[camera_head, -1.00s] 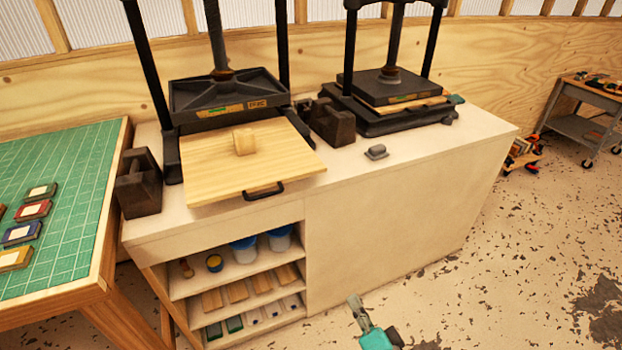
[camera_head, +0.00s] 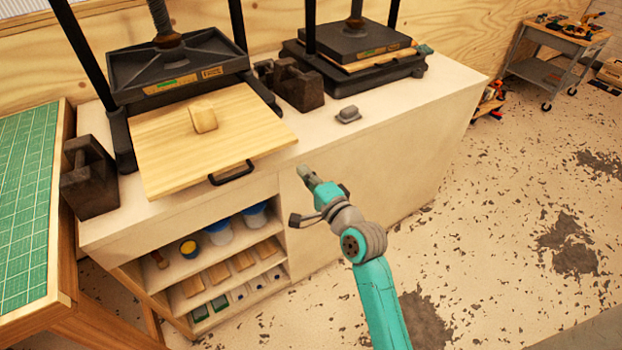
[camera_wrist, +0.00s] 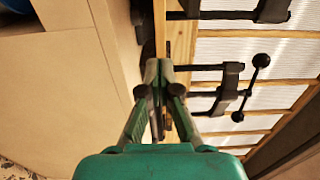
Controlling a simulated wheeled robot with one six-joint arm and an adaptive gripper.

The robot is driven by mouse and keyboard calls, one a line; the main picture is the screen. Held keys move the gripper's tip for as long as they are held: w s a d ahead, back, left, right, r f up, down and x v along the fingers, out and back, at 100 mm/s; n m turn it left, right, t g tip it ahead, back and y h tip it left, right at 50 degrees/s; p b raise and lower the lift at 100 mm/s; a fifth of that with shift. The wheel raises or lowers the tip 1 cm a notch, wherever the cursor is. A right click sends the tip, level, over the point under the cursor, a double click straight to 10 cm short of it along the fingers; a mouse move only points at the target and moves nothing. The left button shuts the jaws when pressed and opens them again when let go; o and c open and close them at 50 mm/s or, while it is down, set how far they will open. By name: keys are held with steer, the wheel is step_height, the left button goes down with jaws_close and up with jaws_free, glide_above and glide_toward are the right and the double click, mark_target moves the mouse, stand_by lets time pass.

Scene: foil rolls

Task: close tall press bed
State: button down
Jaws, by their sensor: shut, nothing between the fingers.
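The left press (camera_head: 185,62) stands on the pale cabinet with its black platen raised. A black handle (camera_head: 232,174) is on the bed's front edge, and a wooden block (camera_head: 203,117) rests on top. My gripper (camera_head: 304,174) is in front of the cabinet, to the right of the handle and apart from it. In the wrist view my gripper's fingers (camera_wrist: 158,70) are together and empty. The bed is not clear to see in that view.
A second press (camera_head: 358,52) stands to the right, its bed pushed in. A dark weight (camera_head: 90,178) sits left of the bed; more weights (camera_head: 297,85) sit between the presses. A green-mat table (camera_head: 25,210) is close on the left.

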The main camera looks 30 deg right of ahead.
mark_target(282, 147)
steer(key=w, duration=0.8)
steer(key=shift+w, duration=0.4)
